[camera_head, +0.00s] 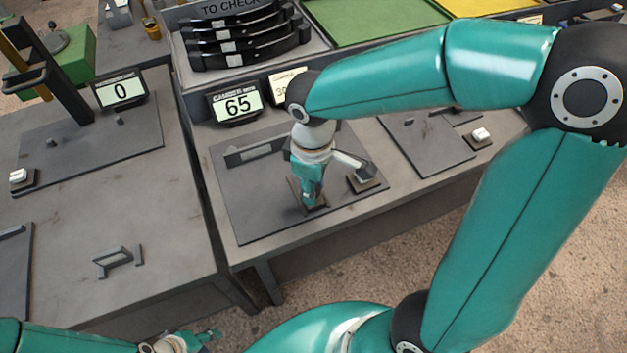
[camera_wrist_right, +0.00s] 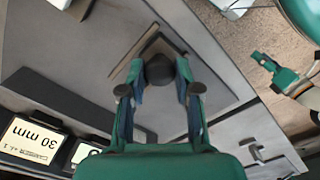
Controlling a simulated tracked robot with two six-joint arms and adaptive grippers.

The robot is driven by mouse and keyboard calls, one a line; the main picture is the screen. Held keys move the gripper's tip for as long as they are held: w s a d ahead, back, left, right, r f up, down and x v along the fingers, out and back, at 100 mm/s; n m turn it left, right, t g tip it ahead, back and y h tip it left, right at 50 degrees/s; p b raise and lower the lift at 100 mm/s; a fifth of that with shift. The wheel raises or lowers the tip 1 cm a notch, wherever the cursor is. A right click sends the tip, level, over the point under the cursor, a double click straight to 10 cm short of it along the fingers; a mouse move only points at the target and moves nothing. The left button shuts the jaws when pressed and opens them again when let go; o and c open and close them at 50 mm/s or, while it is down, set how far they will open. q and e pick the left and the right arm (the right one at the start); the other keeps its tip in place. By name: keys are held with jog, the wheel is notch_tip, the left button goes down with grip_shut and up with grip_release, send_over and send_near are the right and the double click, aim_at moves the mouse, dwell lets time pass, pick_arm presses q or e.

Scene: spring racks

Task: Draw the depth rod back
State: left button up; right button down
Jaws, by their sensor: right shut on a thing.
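My right gripper (camera_head: 311,203) points down over the dark plate of the middle bench station. Its two fingers are closed around a dark round knob (camera_wrist_right: 160,70), which appears to be the end of the depth rod, above a small dark block (camera_wrist_right: 143,50) on the plate. In the head view the fingers hide the knob, and the rod's length cannot be seen. My left gripper (camera_head: 198,340) is low at the bottom edge, away from the benches; its jaw opening is too small to judge. It also shows in the right wrist view (camera_wrist_right: 270,66).
Another display (camera_head: 120,90) reads 0 on the left bench. Black curved springs (camera_head: 240,38) lie in the TO CHECK tray. A bracket handle (camera_head: 118,260) stands on the left bench.

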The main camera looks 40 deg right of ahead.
jog(key=c, duration=0.8)
grip_release()
jog(key=shift+s+a, duration=0.1)
jog(key=shift+s, duration=0.15)
jog(key=shift+w, duration=0.1)
jog(key=shift+r, duration=0.25)
notch_tip(320, 180, up, 11)
jog(key=shift+r, duration=0.2)
